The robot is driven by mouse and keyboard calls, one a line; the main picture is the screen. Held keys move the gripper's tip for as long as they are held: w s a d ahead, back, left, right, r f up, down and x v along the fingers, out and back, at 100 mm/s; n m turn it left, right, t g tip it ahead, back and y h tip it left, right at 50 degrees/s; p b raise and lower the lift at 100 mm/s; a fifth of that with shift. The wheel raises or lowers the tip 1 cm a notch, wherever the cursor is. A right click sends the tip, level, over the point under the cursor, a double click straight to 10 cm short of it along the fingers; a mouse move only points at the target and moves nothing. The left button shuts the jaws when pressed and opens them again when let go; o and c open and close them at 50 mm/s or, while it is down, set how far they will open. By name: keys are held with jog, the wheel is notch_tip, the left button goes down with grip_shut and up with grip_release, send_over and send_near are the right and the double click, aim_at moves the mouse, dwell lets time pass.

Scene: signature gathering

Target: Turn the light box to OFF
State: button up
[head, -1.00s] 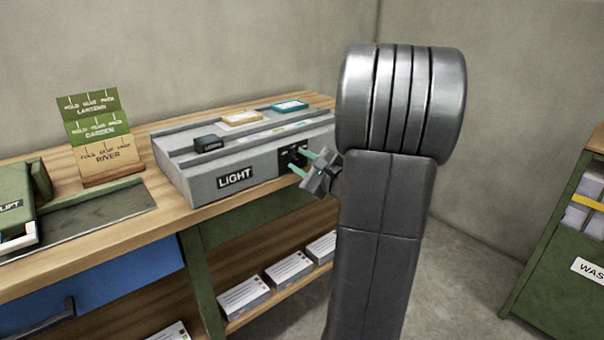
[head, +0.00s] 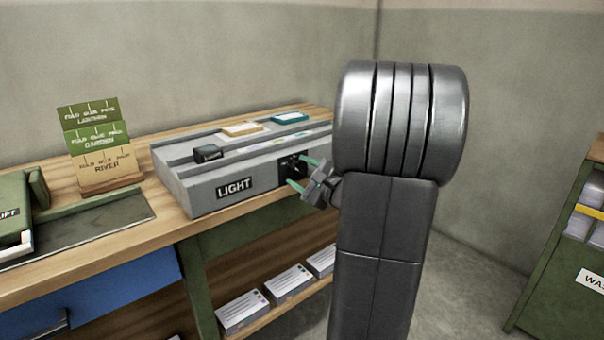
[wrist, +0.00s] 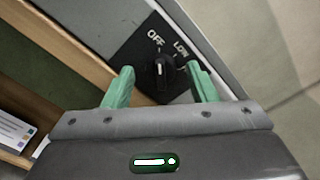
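The light box (head: 205,188) is a grey unit labelled LIGHT on the wooden bench, with a black dial plate on its front. In the wrist view the black knob (wrist: 160,70) sits on that plate, with OFF and LOW marked above it. The knob's white line points up, between the two words and nearer OFF. My gripper (wrist: 160,82) is open, with one green finger on each side of the knob and a gap to each. In the head view my gripper (head: 302,174) is in front of the dial plate; my arm hides the box's right end.
Cards on a stand (head: 108,178) and a green book (head: 14,215) are left of the box. A small black block (head: 208,153) and tan and teal pads lie on its top. Paper stacks (head: 242,310) fill the shelf below. A green bin (head: 565,255) stands at right.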

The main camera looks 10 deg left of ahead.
jog(key=shift+d, duration=0.1)
jog(key=p+v, duration=0.2)
jog(key=v, duration=1.1)
jog(key=shift+s+d, duration=0.2)
jog(key=shift+s, duration=0.05)
jog(key=b+x, duration=0.2)
jog(key=x, duration=1.1)
jog(key=shift+w+a, duration=0.25)
jog(key=shift+a, duration=0.05)
